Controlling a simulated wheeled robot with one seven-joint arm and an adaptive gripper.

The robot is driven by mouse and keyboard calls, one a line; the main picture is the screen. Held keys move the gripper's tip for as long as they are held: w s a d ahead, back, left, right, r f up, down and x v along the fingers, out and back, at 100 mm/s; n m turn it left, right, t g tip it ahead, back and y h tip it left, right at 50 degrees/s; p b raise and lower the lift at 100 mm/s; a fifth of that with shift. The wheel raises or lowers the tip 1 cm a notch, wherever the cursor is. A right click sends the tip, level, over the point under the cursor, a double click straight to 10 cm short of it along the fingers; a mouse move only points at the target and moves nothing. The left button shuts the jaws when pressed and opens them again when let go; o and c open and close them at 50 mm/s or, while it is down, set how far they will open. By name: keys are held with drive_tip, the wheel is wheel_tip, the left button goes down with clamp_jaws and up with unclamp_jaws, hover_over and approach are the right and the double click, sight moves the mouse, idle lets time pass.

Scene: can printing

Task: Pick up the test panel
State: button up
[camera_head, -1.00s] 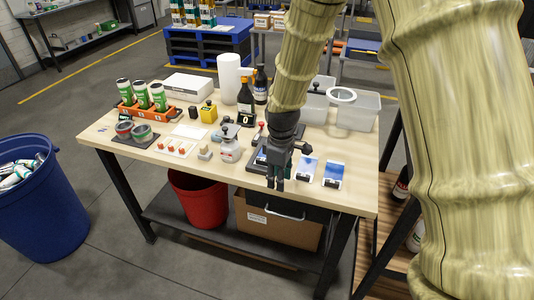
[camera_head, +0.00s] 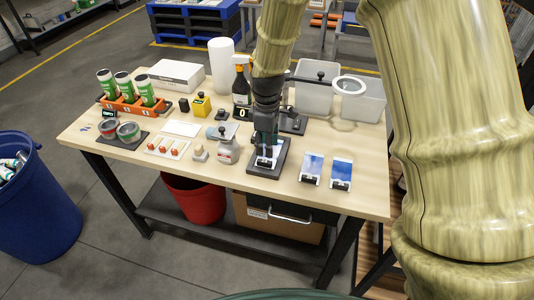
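A dark grey rectangular base (camera_head: 279,166) sits near the front of the table, right of centre. A small white, blue and black panel (camera_head: 266,162) lies on it, partly hidden by my gripper. Two similar blue-and-white panels with black pieces at their front ends, one (camera_head: 312,168) and another (camera_head: 341,173), lie flat to the right. The frames do not label which is the test panel. My gripper (camera_head: 265,153) points down over the panel on the base, at or very close to it. Its fingers are too small and dark to show whether they are open, or touch the panel.
A spray bottle (camera_head: 241,83), a white roll (camera_head: 221,66) and clear bins (camera_head: 316,90) stand behind. An orange rack (camera_head: 131,105) with cans is at left. The table's front right corner (camera_head: 365,201) is clear.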

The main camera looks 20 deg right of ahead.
sight(266, 161)
drive_tip(key=shift+f, duration=0.6)
drive_tip(key=shift+s+a+f+p, duration=0.1)
drive_tip(key=shift+s+f+p, duration=0.05)
drive_tip(key=shift+f+p, duration=0.25)
wheel_tip(266, 161, down, 2)
drive_tip(key=shift+a+f+p, duration=0.15)
drive_tip(key=shift+p, duration=0.7)
drive_tip(key=shift+f+p, duration=0.3)
drive_tip(key=shift+f, duration=0.85)
clamp_jaws()
